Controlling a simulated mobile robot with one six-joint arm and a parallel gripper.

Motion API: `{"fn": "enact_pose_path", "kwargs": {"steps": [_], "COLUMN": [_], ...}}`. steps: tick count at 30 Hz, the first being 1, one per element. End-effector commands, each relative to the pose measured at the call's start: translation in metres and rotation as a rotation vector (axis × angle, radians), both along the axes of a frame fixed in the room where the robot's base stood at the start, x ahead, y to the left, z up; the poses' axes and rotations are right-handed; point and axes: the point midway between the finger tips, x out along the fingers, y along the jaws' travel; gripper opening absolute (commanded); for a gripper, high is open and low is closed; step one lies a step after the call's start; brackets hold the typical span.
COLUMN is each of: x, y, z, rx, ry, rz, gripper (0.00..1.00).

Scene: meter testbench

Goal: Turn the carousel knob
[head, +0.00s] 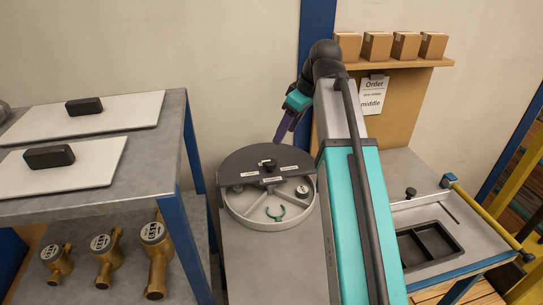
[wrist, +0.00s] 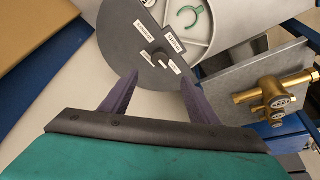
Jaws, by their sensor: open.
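The carousel (head: 241,212) is a round light-grey tray, half covered by a dark grey plate (head: 240,160) with small white labels. The black carousel knob (head: 268,164) stands near the middle of the plate's edge. In the wrist view the knob (wrist: 158,58) lies ahead of my gripper (wrist: 158,82), roughly midway between the two purple fingers. The fingers are open and empty, and no contact with the knob shows. In the head view my gripper (head: 283,127) hangs above and behind the carousel.
A grey shelf (head: 178,150) at left holds white boards with black handles, and brass meters (head: 155,255) below. At right are a black tray (head: 430,246) and a clamp fixture. Small boxes (head: 377,46) stand on a wall shelf above an order sheet (head: 373,100) reading "middle".

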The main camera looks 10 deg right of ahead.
Motion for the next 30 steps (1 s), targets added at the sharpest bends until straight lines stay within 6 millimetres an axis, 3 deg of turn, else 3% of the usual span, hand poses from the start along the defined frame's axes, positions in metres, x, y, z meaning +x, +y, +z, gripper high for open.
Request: {"fn": "enact_pose_path", "kwargs": {"steps": [14, 30], "x": [0.001, 0.014], "y": [0.002, 0.015], "z": [-0.006, -0.051], "rx": [0.000, 0.000], "ry": [0.001, 0.002], "rz": [0.000, -0.001], "gripper": [0.55, 0.55]}}
